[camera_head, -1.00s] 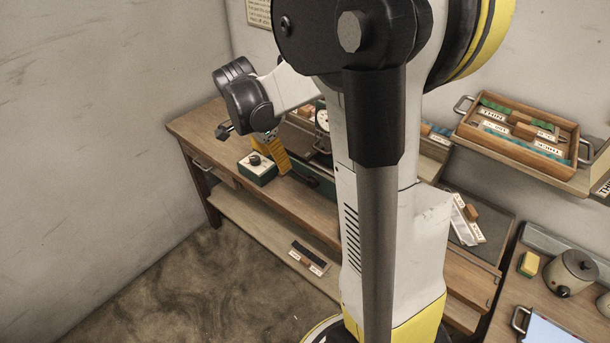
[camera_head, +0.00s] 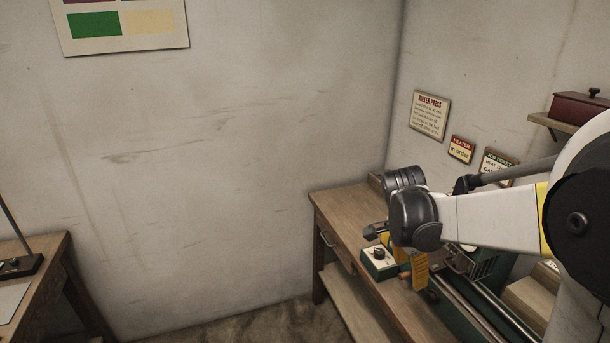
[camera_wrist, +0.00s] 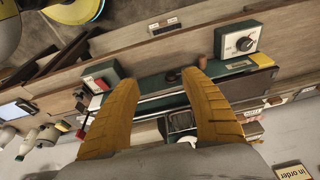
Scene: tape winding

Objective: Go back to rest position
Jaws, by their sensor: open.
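My gripper (camera_wrist: 160,105) shows in the wrist view as two yellow ribbed fingers spread well apart, with nothing between them. The green press bed and a dark box lie beyond the fingertips. In the head view my gripper's yellow finger (camera_head: 421,271) hangs below the dark wrist, over the wooden bench (camera_head: 340,212) and close to the green machine (camera_head: 470,315). My arm reaches in from the right edge. I cannot tell from the head view whether the finger touches anything.
A control box with a black knob (camera_head: 379,257) stands on the bench beside my gripper; it also shows in the wrist view (camera_wrist: 238,43). A red box (camera_head: 580,107) sits on a wall shelf at right. Another table (camera_head: 45,258) is at far left. Floor between is clear.

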